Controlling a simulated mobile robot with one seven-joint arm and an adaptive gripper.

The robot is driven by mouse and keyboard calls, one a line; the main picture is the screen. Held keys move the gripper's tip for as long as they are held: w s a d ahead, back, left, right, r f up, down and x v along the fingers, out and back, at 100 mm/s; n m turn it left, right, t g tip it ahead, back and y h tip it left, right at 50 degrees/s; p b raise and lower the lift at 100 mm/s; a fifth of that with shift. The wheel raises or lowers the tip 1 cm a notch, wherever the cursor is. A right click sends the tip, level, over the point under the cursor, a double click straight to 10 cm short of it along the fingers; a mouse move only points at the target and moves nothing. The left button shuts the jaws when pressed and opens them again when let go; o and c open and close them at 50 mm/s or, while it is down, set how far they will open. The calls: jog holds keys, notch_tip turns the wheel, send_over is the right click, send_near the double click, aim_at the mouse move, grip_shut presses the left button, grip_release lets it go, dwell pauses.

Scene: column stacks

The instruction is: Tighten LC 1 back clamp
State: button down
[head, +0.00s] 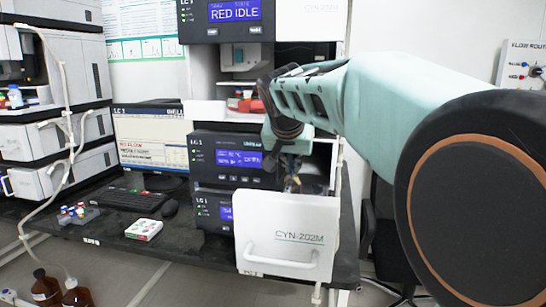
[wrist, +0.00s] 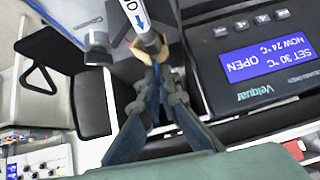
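A thin blue strip shows between the fingers. I cannot tell whether they grip anything.
The dropped compartment door (head: 287,235) hangs open below my gripper. The oven panel (wrist: 262,55) reads OPEN, set 30, now 24. LC 1 modules (head: 222,160) stand left of the opening. A monitor (head: 150,137), keyboard (head: 130,198) and vial rack (head: 78,214) occupy the bench further left.

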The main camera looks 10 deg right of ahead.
jog(key=h, duration=0.1)
jog(key=a+n+h+p, duration=0.1)
jog(key=a+n+g+h+p, duration=0.1)
jog(key=h, duration=0.1)
jog(key=shift+w+a+f, duration=0.2)
jog(key=shift+w+a, duration=0.05)
jog(key=shift+w, duration=0.15)
jog(key=shift+w+a+f+n+h+p, duration=0.1)
jog(key=shift+a+f+n+h+p, duration=0.2)
jog(key=shift+n+h, duration=0.35)
jog(key=shift+w+a+f+n+h+p, duration=0.1)
jog(key=shift+a+f+n+h+p, duration=0.2)
jog(key=shift+h, duration=0.65)
jog(key=shift+d, duration=0.1)
jog(key=shift+g, duration=0.3)
jog(key=c, duration=2.2)
grip_release()
jog(key=v, duration=1.2)
